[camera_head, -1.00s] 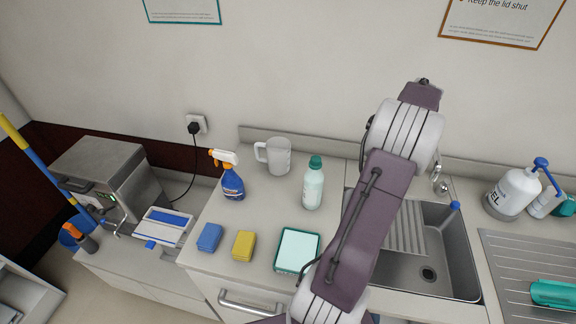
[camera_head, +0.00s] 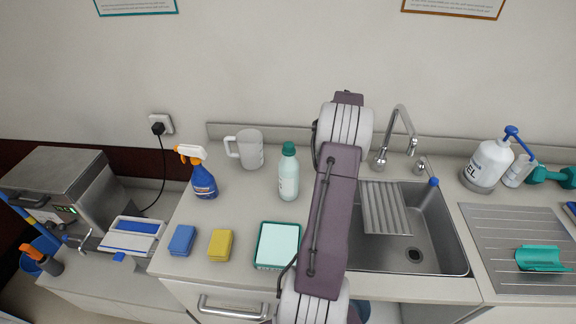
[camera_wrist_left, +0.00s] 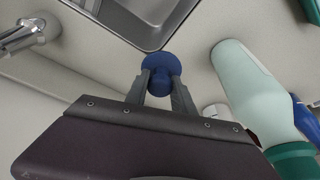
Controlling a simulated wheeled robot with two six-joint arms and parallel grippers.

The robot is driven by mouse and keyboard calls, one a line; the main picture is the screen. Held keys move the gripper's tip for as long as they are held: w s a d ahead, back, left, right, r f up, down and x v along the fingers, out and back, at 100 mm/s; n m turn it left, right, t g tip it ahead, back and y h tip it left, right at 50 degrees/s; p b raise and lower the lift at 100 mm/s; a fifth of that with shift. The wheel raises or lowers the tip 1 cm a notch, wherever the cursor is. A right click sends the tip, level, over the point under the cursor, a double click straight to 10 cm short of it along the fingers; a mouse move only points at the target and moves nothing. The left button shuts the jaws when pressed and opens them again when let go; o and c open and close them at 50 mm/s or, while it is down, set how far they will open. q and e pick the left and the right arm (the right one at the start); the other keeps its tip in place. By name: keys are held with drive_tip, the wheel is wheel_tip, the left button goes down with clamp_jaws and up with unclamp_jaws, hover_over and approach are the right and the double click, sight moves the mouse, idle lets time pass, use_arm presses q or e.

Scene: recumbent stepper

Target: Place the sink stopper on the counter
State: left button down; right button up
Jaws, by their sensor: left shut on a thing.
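The blue round sink stopper (camera_wrist_left: 162,68) shows in the left wrist view, between the fingertips of my left gripper (camera_wrist_left: 160,82), which is shut on it. It is over the pale counter (camera_wrist_left: 100,62) beside the corner of the metal sink (camera_wrist_left: 116,18). I cannot tell whether it touches the counter. In the head view my left arm stands upright in the middle, left of the sink (camera_head: 440,230), and hides the gripper and stopper. The counter (camera_head: 225,205) extends to the left there. My right gripper is not in view.
A pale green bottle (camera_head: 288,175) stands just left of my arm, with a tray (camera_head: 278,246), sponges (camera_head: 221,246), a spray bottle (camera_head: 204,176) and a jug (camera_head: 249,150) further left. The faucet (camera_head: 397,135) is behind the sink. Bare counter lies between these things.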

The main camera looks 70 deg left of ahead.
use_arm(q)
drive_tip(key=s+a+f, duration=0.1)
drive_tip(key=a, duration=0.1)
drive_tip(key=s+a+f+p, duration=0.1)
drive_tip(key=a+f, duration=0.1)
drive_tip(key=s+a+f, duration=0.1)
drive_tip(key=s+a, duration=0.1)
drive_tip(key=shift+s+f, duration=0.1)
drive_tip(key=shift+f, duration=0.1)
wheel_tip(320, 180, down, 4)
drive_tip(key=shift+d+r+p, duration=0.1)
drive_tip(key=shift+p, duration=0.5)
drive_tip(key=shift+f, duration=0.25)
drive_tip(key=c, duration=1.2)
unclamp_jaws()
drive_tip(key=shift+c, duration=0.2)
drive_tip(key=shift+o, duration=0.8)
